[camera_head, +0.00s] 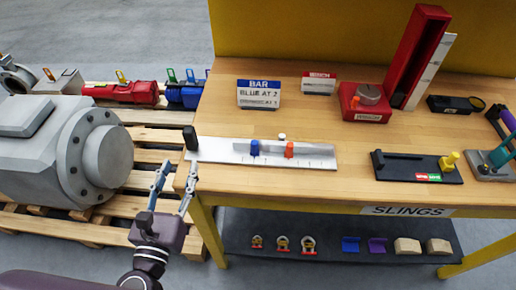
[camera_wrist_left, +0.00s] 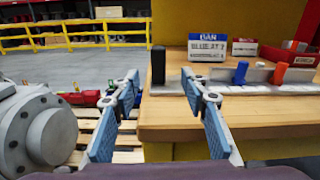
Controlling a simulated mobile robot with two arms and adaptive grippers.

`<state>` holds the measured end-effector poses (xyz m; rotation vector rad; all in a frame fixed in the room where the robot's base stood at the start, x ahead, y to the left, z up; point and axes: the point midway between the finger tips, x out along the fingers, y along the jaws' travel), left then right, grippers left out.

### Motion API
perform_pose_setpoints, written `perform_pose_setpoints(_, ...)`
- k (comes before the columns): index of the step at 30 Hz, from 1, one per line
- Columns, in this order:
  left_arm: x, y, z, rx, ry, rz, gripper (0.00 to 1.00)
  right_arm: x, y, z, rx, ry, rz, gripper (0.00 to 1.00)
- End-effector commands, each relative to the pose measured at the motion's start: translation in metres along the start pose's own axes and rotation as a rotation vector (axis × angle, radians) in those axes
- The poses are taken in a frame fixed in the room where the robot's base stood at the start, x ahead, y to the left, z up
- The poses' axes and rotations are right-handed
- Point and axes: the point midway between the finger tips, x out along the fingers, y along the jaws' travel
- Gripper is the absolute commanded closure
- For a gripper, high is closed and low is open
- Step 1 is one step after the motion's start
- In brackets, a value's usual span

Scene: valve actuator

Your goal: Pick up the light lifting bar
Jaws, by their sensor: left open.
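A long pale bar (camera_head: 220,146) lies along the front left of the wooden workbench, on or against a flat white scale strip (camera_head: 318,164); I take it as the light lifting bar. A blue slider (camera_head: 255,148) and an orange slider (camera_head: 289,149) stand on it. A black upright block (camera_head: 190,138) is at its left end. In the left wrist view the blue slider (camera_wrist_left: 240,72) and black block (camera_wrist_left: 158,66) show beyond the fingers. My left gripper (camera_head: 177,169) is open and empty, off the bench's left front edge, apart from the bar. My right gripper is not in view.
A sign reading BAR, BLUE AT 2 (camera_head: 258,94) stands behind the bar. A red stand (camera_head: 415,60) and a black tray with a yellow knob (camera_head: 410,170) are to the right. A grey machine (camera_head: 60,150) on pallets fills the left. A lower shelf (camera_head: 330,245) holds shackles and blocks.

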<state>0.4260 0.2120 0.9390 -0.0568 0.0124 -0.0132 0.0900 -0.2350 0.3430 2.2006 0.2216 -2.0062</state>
Motion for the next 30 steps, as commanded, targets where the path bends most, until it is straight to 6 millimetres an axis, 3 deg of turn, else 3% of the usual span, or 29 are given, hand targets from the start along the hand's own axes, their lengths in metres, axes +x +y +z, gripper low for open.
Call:
perform_pose_setpoints(7, 0.005, -0.005, 0.010, 0.061, -0.020, 0.011, 0.59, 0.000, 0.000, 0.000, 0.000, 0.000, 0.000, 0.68)
perform_pose_setpoints(13, 0.020, -0.004, 0.008, 0.061, -0.015, 0.009, 0.59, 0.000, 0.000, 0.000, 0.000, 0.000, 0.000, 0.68)
perform_pose_setpoints(21, 0.055, -0.004, 0.009, 0.059, -0.016, 0.011, 0.59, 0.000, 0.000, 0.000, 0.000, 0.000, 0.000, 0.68)
perform_pose_setpoints(30, 0.071, -0.003, 0.010, 0.058, -0.014, 0.011, 0.59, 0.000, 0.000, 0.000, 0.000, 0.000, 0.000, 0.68)
